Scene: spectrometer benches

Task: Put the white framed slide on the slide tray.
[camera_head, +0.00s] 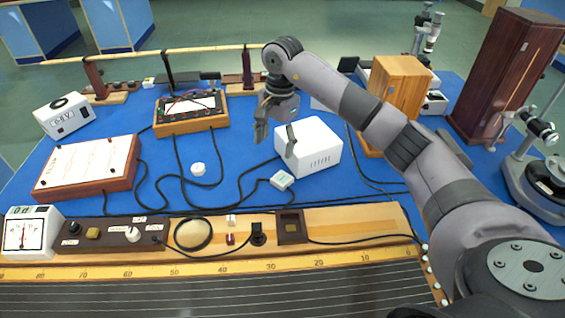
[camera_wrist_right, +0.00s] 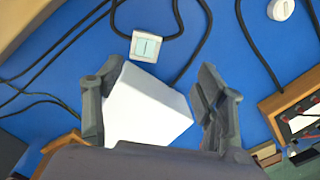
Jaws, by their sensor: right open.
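The white framed slide (camera_head: 282,180) lies flat on the blue bench top, in front of a white box (camera_head: 318,158). In the right wrist view the slide (camera_wrist_right: 147,46) shows a pale blue-green centre and lies beyond the fingertips. My right gripper (camera_head: 274,138) is open and empty, above the bench at the white box's left end. In the wrist view its fingers (camera_wrist_right: 152,98) stand either side of the white box (camera_wrist_right: 145,108), which lies below them. I cannot tell for sure which item is the slide tray. My left gripper is out of view.
A small brown square holder (camera_head: 291,227) sits on the front wooden rail. Black cables cross the blue top near the slide. A small round white piece (camera_head: 198,169) lies to its left. A wooden-framed circuit box (camera_head: 190,124) and a wooden cabinet (camera_head: 398,88) stand farther back.

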